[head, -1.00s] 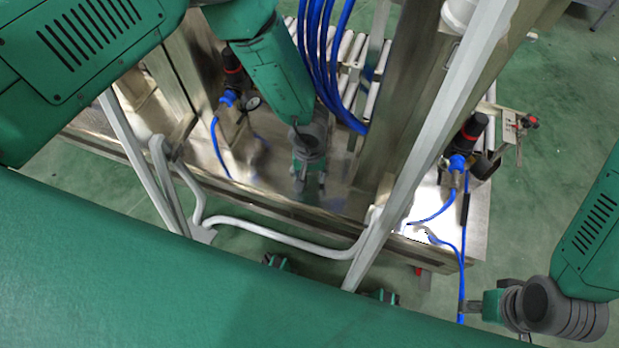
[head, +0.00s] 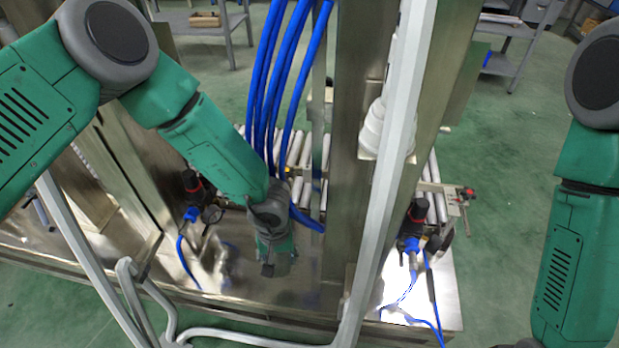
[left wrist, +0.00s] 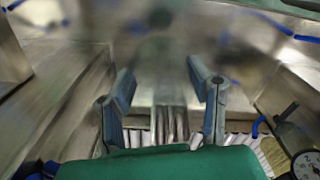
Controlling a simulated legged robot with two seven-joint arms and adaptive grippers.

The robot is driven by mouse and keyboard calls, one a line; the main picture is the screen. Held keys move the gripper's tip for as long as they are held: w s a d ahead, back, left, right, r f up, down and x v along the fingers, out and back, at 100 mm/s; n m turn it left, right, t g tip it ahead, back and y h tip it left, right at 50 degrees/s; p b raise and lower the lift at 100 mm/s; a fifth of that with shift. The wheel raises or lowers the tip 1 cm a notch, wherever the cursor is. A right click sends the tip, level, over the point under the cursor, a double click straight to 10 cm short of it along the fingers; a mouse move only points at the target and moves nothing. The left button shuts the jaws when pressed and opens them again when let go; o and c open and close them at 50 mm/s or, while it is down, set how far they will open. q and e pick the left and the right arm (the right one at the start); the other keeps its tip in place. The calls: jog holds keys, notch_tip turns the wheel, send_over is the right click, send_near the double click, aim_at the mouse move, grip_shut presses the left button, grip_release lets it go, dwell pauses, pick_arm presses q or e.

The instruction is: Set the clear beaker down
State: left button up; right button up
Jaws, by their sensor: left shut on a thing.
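My left gripper (head: 276,262) reaches down over the shiny metal work surface (head: 318,290) in the head view. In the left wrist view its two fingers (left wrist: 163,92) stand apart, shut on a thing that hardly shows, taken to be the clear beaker. The beaker's outline cannot be made out against the metal, and I cannot tell whether its base touches the surface. My right arm (head: 560,240) hangs at the right edge of the head view; its gripper is out of the picture.
Blue hoses (head: 270,90) hang behind the left gripper. A steel post (head: 355,150) and a pale frame bar (head: 395,150) stand to its right. Black-and-blue regulators (head: 193,190) (head: 413,225) stand on either side. Rollers (head: 300,165) lie behind.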

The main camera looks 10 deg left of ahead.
pick_arm(q)
jog(key=s+a+r+m+p, duration=0.1)
jog(key=a+r+p, duration=0.2)
jog(key=r, duration=0.6)
jog(key=s+a+r+m+p, duration=0.1)
jog(key=s+a+r+p, duration=0.1)
jog(key=r, duration=0.8)
jog(key=s+a+r+m+p, duration=0.1)
jog(key=a+r+p, duration=0.3)
jog(key=r, duration=0.6)
jog(key=shift+s+a, duration=0.15)
jog(key=shift+a, duration=0.55)
jog(key=shift+a, duration=0.1)
